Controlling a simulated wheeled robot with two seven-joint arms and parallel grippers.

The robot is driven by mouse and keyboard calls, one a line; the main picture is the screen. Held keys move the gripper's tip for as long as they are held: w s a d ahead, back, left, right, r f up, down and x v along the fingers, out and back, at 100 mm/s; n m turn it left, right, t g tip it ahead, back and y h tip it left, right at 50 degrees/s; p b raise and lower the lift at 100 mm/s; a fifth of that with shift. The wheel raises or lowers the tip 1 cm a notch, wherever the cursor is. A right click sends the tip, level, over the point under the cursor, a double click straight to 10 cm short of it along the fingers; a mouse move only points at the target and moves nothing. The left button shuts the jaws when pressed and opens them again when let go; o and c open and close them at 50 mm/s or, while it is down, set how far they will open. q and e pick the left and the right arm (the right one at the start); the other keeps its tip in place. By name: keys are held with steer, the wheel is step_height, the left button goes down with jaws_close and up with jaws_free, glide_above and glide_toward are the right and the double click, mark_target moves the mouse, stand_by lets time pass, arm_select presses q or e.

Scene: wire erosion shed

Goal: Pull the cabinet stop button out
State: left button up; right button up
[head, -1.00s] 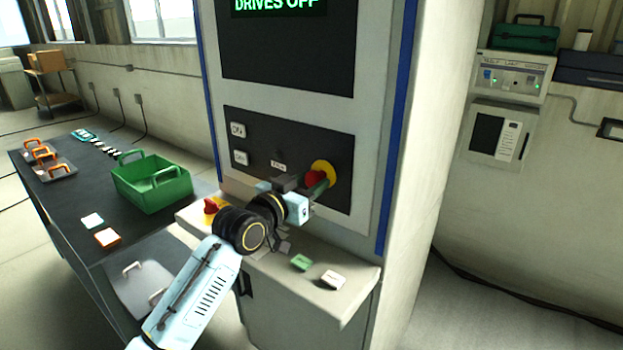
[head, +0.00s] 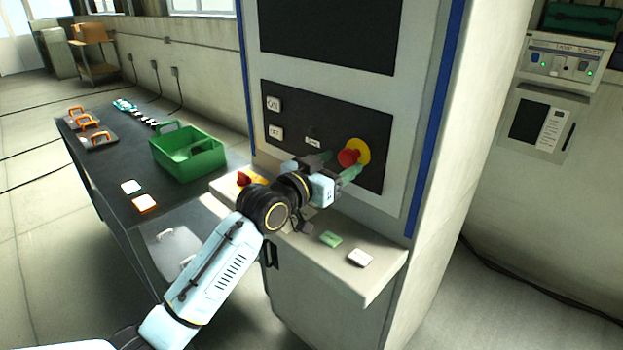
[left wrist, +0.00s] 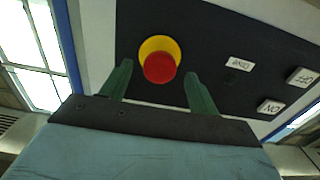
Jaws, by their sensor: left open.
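The stop button is a red mushroom head (head: 349,157) on a yellow round plate (head: 363,150), on the dark panel of the cabinet (head: 420,130). My left gripper (head: 340,166) is open in front of the panel, its green fingers near the button. In the left wrist view the red head (left wrist: 159,68) and its yellow plate (left wrist: 160,46) appear between the two fingers of the left gripper (left wrist: 158,88), which stand apart on either side with visible gaps. The fingers do not appear to touch the red head. My right gripper is out of view.
Labelled white keys (head: 276,132) sit left on the panel. The ledge below (head: 385,275) carries a red and yellow item (head: 250,178), a green block (head: 331,240) and a white block (head: 360,258). A dark table (head: 110,165) with a green crate (head: 205,165) stands left.

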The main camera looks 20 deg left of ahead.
arm_select(q)
steer(key=v, duration=1.1)
steer(key=shift+s+b, duration=0.35)
steer(key=shift+b, duration=0.05)
steer(key=shift+a, duration=0.1)
